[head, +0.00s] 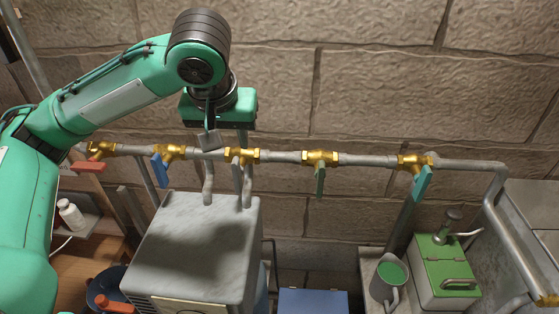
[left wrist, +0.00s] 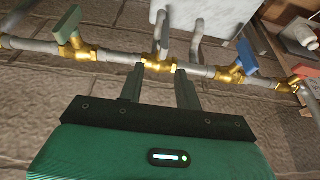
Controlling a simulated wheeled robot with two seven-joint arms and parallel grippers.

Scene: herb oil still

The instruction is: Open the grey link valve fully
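The grey link valve is a brass body (head: 242,156) on the horizontal pipe, above the grey box. A grey lever (head: 238,173) seems to hang down from it, across the pipe, and is hard to tell from the grey pipes behind. My left gripper (head: 226,139) is just above and in front of this valve, pointing at the pipe. In the left wrist view its two dark fingers (left wrist: 160,88) are apart and empty, and the brass valve body (left wrist: 159,64) shows just beyond the gap. I cannot tell whether a finger touches anything. My right gripper is not in view.
The same pipe (head: 375,161) carries valves with red (head: 88,166), blue (head: 160,171), green (head: 320,182) and teal-blue (head: 422,184) handles. The grey box (head: 195,245) stands close below.

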